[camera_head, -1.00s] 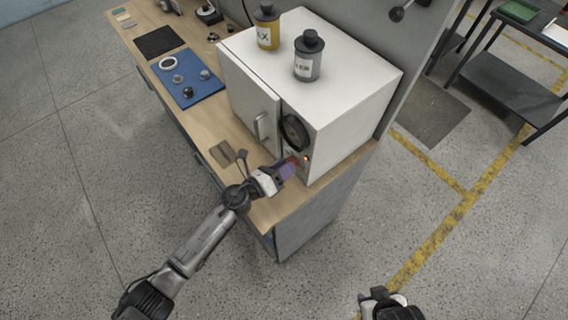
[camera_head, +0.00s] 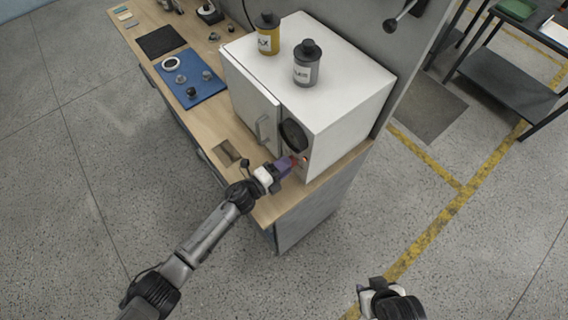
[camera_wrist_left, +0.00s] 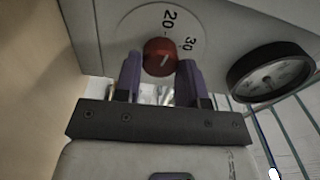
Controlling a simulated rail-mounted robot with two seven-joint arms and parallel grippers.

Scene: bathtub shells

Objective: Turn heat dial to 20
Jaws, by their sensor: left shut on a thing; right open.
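The heat dial is a red knob (camera_wrist_left: 160,57) on a pale round scale marked 20 and 30, on the front of the white oven (camera_head: 335,90). A light pointer line on the knob slants up and right, roughly between the two numbers. My left gripper (camera_wrist_left: 158,72) has its purple fingers shut on the knob, one on each side. In the head view, my left gripper (camera_head: 286,166) is at the lower front of the oven and mostly hides the dial. My right gripper (camera_head: 373,290) is open and empty over the floor.
A round black gauge (camera_wrist_left: 272,73) sits beside the dial. The oven door with its handle (camera_head: 262,128) is shut. A yellow bottle (camera_head: 268,38) and a grey bottle (camera_head: 307,68) stand on top. A blue mat (camera_head: 203,88) with small parts lies on the bench.

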